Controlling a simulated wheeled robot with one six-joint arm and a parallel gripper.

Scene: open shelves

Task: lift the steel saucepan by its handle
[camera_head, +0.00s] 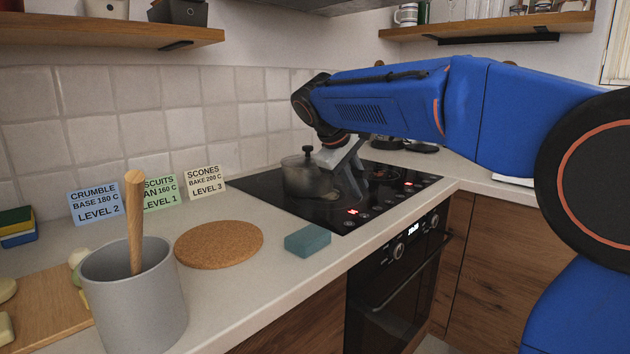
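The steel saucepan (306,178) stands upright on the black hob (262,193), with a lid and a dark knob on top. My blue arm reaches in from the right, and my grey gripper (352,190) points down just right of the pan. The gripper overlaps the pan's right side in the picture. The pan's handle cannot be made out; the gripper probably covers it. Whether the fingers are open or shut, or touch the pan, I cannot tell.
A blue sponge (308,241), cork mat (219,243) and grey crock (134,299) with a wooden handle (135,222) stand in front on the counter. Recipe cards (206,181) lean on the tiles. Shelves (100,33) hang above. The oven (395,280) is below the hob.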

